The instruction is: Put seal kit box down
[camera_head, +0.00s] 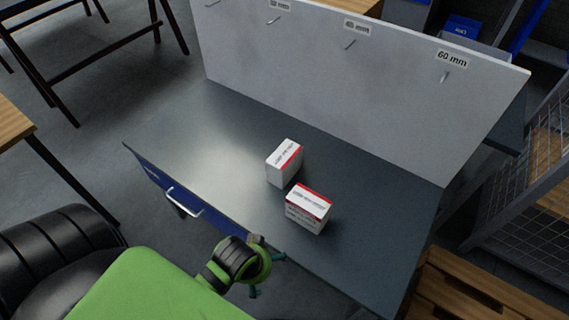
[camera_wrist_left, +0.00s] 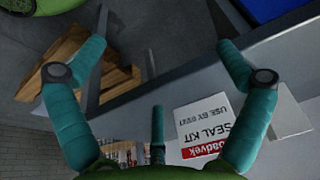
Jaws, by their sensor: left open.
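Two white boxes with red bands stand on the grey workbench (camera_head: 225,125), one farther back (camera_head: 284,163) and one nearer (camera_head: 308,209). Their print is too small in the head view to tell which is the seal kit box. In the left wrist view the seal kit box (camera_wrist_left: 203,117) shows its "SEAL KIT" label, partly behind a finger. My left gripper (camera_head: 268,274) is off the bench's front edge, near the nearer box and apart from it. In the left wrist view its teal fingers (camera_wrist_left: 160,75) are spread, with nothing between them. My right gripper is not in view.
A pale upright panel (camera_head: 350,80) with hooks and size labels closes the bench's back. A blue drawer front with a handle (camera_head: 183,200) is on the near side. Bench top is clear left and right of the boxes. A wooden pallet (camera_head: 465,290) lies at lower right.

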